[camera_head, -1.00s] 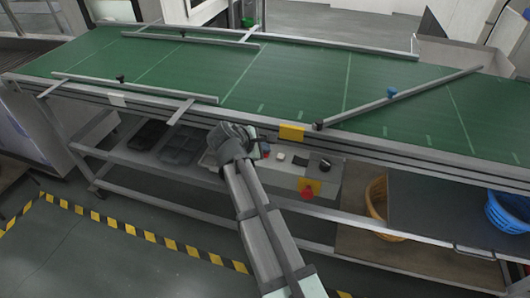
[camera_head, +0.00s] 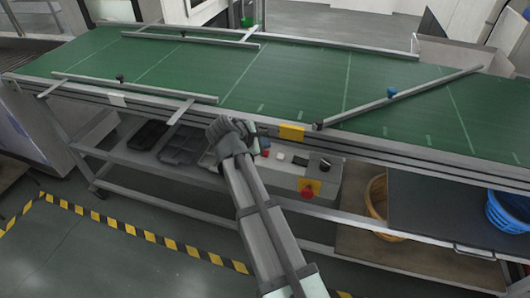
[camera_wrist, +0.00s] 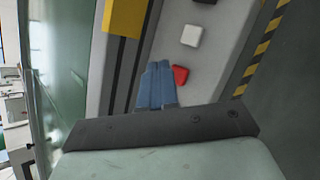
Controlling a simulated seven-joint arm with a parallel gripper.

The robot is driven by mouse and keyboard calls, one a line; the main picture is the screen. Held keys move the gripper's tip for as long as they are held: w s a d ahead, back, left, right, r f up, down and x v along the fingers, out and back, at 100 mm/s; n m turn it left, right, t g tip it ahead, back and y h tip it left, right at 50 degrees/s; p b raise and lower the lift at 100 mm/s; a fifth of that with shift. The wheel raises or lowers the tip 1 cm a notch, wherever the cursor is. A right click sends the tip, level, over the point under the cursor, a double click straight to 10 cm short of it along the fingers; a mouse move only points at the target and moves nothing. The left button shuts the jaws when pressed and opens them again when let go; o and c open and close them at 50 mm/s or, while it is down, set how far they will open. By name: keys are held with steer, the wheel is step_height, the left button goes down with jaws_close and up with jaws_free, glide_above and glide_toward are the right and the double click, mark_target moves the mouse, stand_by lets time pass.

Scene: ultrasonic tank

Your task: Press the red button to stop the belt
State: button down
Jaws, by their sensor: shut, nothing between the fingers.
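A small red button (camera_head: 265,153) sits on the grey control box (camera_head: 335,184) under the front edge of the belt. In the wrist view the red button (camera_wrist: 180,75) lies just right of my fingertips, beside a white button (camera_wrist: 190,35). My gripper (camera_head: 252,140) is near the left end of the box, close to the red button. Its blue-grey fingers (camera_wrist: 158,66) are together, with nothing between them. The fingers seem apart from the button, but their height above it is hard to tell. A larger red mushroom button (camera_head: 307,191) on a yellow plate is on the box's front.
The green belt (camera_head: 300,75) with metal guide rails runs above and behind the box. A black knob (camera_head: 324,164) stands at the box's right. Dark trays (camera_head: 182,147) lie on the shelf to the left. Blue (camera_head: 508,215) and orange (camera_head: 376,200) baskets are at the right.

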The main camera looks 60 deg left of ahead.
steer(key=shift+r, duration=2.35)
